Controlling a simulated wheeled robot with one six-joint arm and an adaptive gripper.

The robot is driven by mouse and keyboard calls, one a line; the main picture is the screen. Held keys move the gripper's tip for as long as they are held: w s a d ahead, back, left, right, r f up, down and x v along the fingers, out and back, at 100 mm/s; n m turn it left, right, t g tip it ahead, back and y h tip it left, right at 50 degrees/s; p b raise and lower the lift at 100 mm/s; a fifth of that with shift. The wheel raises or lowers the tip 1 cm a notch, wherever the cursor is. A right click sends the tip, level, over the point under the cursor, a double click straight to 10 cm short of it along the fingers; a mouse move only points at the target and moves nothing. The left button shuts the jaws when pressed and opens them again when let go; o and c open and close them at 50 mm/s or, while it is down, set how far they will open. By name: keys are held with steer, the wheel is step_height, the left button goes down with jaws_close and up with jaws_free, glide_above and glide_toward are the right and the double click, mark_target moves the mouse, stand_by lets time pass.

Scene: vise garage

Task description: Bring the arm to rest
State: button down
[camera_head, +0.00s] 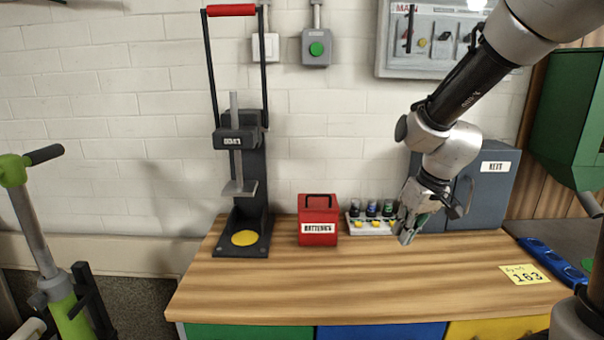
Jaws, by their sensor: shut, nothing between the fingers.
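My gripper (408,232) is shut and empty. It hangs at the end of my arm, which reaches in from the upper right and bends down over the right half of the wooden workbench (340,285). The fingers point down near the right end of a small white rack (375,228) and in front of a grey cabinet (488,185). My arm hides part of the cabinet. I cannot tell whether the fingertips touch the bench or the rack.
A red box (318,222) stands left of the rack. A black press (240,180) with a red handle stands at the bench's left. A yellow note (524,274) and a blue tray (550,262) lie at right. The bench's front middle is clear. A green scooter (40,230) stands at left.

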steer(key=s+d+r+m, duration=0.1)
steer(key=s+d+r, duration=0.3)
steer(key=s, duration=0.2)
steer(key=s+d+r+m+t+h, duration=0.1)
steer(key=s+d+r, duration=0.3)
steer(key=s, duration=0.3)
steer(key=s+d+r+m+h, duration=0.1)
steer(key=s+d+r+m, duration=0.1)
steer(key=s+d+r, duration=0.2)
steer(key=shift+s+t, duration=0.4)
steer(key=shift+s, duration=0.8)
